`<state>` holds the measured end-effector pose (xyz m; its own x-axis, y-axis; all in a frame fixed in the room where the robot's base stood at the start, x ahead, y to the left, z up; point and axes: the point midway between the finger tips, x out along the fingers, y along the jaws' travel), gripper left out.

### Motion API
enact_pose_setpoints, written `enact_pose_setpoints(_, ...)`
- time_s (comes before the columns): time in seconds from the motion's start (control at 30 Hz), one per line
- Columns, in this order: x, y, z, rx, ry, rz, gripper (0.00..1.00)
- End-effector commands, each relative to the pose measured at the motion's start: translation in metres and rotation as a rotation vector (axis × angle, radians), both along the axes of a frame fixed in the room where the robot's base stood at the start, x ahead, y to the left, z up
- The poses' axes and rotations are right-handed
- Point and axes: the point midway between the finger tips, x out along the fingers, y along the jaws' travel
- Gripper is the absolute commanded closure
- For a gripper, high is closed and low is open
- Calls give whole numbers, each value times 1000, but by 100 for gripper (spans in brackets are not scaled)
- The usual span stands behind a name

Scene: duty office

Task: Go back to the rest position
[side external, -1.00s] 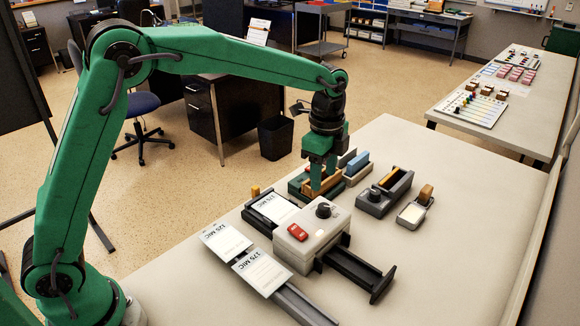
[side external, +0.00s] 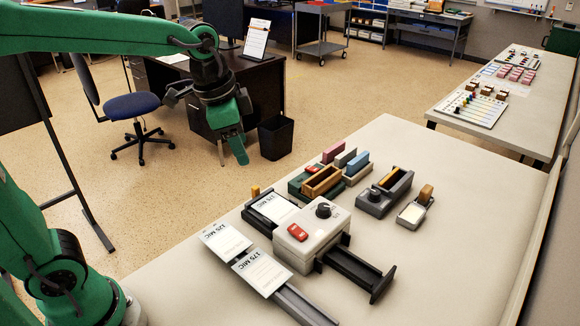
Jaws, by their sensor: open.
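My gripper (side external: 236,135) is green and hangs from my arm at the upper left middle of the side external view. It points down, with its fingers in the air in front of the dark desk, left of the work table's things. It is open and I see nothing between its fingers. It is clear of the small wooden box (side external: 322,182) and the blocks beside it. My base stands at the lower left, at the table's end.
The pale table (side external: 455,215) bears a laminator-like grey machine (side external: 303,247) with a red switch, labelled sheets (side external: 262,272), coloured blocks (side external: 357,161), a dark holder (side external: 386,192) and a small cream-topped thing (side external: 414,210). The table's right part is bare. A black bin (side external: 276,138) stands on the floor.

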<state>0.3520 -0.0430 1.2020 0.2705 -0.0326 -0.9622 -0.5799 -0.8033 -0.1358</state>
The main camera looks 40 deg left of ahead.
Motion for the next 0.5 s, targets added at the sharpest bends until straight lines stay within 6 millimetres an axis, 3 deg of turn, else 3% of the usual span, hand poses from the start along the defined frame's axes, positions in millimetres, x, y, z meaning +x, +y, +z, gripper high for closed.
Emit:
enact_pose_setpoints(0.23, -46, 19, 3, -60, -69, 204, 51)
enact_pose_setpoints(0.5, -92, 33, -6, -134, -140, 417, 51)
